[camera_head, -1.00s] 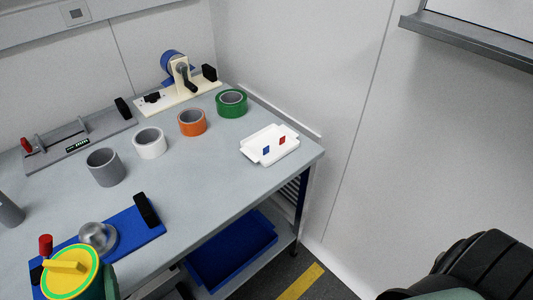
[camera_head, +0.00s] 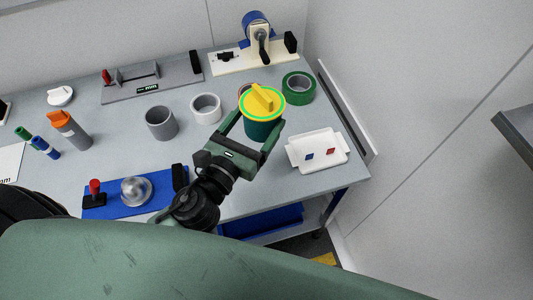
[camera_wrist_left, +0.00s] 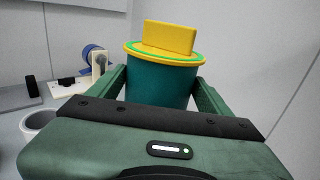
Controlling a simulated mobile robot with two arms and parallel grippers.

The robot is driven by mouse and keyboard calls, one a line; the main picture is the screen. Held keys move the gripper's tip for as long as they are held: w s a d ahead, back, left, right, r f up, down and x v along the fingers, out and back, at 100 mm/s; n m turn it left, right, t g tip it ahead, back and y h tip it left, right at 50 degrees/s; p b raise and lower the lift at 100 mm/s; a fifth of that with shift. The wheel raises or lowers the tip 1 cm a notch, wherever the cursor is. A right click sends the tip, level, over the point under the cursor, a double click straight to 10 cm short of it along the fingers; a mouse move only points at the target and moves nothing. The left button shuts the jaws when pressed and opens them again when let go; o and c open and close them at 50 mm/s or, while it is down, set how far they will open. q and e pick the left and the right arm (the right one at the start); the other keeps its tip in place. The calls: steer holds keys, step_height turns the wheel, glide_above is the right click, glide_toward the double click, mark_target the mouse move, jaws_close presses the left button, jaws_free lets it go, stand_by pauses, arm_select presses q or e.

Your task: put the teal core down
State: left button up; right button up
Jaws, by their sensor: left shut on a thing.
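The teal core (camera_head: 264,131) is a teal cylinder with a yellow, green-ringed top and a raised yellow bar. It is upright between the fingers of my left gripper (camera_head: 254,132), which is shut on it. The core appears held above the right part of the grey table (camera_head: 233,187), left of the white tray. In the left wrist view the core (camera_wrist_left: 158,86) fills the space between both fingers; its lower part is hidden behind the gripper body. My right gripper is not in view.
The white tray (camera_head: 327,162) holds a blue and a red piece. White (camera_head: 206,109) and grey (camera_head: 161,123) rolls and a blue fixture (camera_head: 154,187) are left. Bare table lies between fixture and tray.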

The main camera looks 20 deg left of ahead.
arm_select(q)
steer(key=shift+w+r, duration=0.15)
steer(key=shift+r, duration=0.2)
step_height(320, 180, down, 16)
steer(key=b, duration=1)
steer(key=shift+r, duration=0.15)
step_height(320, 180, down, 4)
steer(key=b, duration=0.3)
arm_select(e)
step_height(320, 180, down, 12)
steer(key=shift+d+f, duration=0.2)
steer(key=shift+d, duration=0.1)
arm_select(q)
steer(key=shift+d, duration=0.1)
